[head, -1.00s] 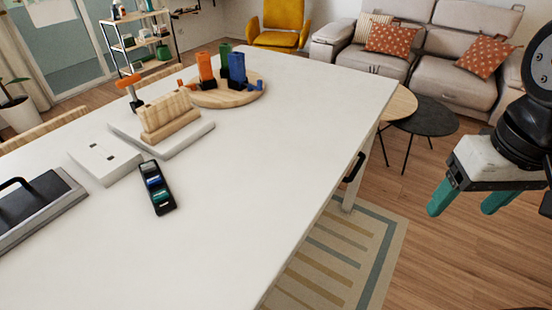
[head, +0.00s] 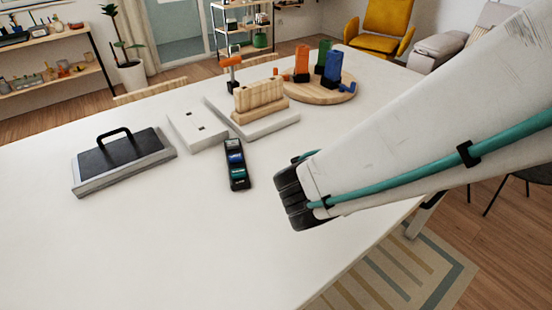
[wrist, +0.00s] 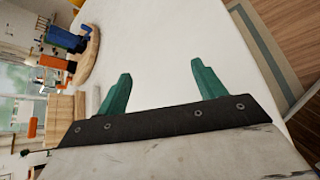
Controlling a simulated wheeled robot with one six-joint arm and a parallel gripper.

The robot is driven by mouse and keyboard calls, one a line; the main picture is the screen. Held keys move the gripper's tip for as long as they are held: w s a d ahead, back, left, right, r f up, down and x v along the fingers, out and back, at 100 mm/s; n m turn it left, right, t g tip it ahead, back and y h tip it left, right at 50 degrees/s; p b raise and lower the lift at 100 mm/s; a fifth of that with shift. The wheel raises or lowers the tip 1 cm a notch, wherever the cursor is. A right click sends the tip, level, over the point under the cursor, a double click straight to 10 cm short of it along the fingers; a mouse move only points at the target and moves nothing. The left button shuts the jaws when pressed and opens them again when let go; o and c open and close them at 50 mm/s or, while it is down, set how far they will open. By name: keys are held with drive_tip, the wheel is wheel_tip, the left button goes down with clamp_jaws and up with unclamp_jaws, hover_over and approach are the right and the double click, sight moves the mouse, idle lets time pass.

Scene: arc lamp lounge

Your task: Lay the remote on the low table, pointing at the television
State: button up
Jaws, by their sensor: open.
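A slim black object (head: 236,165) with blue, green and pale segments lies on the white table (head: 150,245); I cannot tell for sure that it is the remote. My gripper (wrist: 160,83) shows in the wrist view with its two teal fingers apart and nothing between them, over the white tabletop. In the head view my arm reaches in from the right, its dark joint right of the black object, and the fingers are mostly hidden. A dark round low table (head: 538,174) shows partly at the right edge, behind my arm. No television is in view.
On the white table are a black-handled grey block (head: 122,162), a white plate (head: 196,130), a wooden block on a white base (head: 260,100), and a round board (head: 318,92) with coloured pieces. The front of the tabletop is clear. A yellow armchair (head: 388,25) stands behind.

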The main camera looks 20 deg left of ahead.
sight(238, 170)
drive_tip(key=s+a+f+n+y, duration=0.1)
drive_tip(key=a+n+y, duration=0.1)
drive_tip(key=a+n, duration=0.2)
drive_tip(key=s+a+f+n+t+y, duration=0.1)
drive_tip(key=a+f+n+y, duration=0.1)
drive_tip(key=a, duration=0.5)
drive_tip(key=s+a+f+n+y, duration=0.1)
drive_tip(key=a+n+y, duration=0.2)
drive_tip(key=a+n, duration=0.2)
drive_tip(key=shift+s+a+f+n+y, duration=0.15)
drive_tip(key=shift+a+n+y, duration=0.05)
drive_tip(key=shift+a, duration=0.15)
drive_tip(key=shift+s+a+f+n+y, duration=0.1)
drive_tip(key=shift+s+a+n+y, duration=0.1)
drive_tip(key=shift+a, duration=0.15)
drive_tip(key=a+n+y, duration=0.1)
drive_tip(key=s+a+n+y, duration=0.1)
drive_tip(key=a+n, duration=0.1)
drive_tip(key=a+n+g+y, duration=0.1)
drive_tip(key=a+n, duration=0.1)
drive_tip(key=shift+s+a+r+y, duration=0.2)
drive_tip(key=shift+s+a+y, duration=0.05)
drive_tip(key=shift+s+y, duration=0.05)
drive_tip(key=shift+w+a+f, duration=0.15)
drive_tip(key=shift+a+f, duration=0.05)
drive_tip(key=x, duration=0.7)
drive_tip(key=shift+w, duration=0.1)
drive_tip(key=c, duration=1.2)
drive_tip(key=shift+c, duration=0.2)
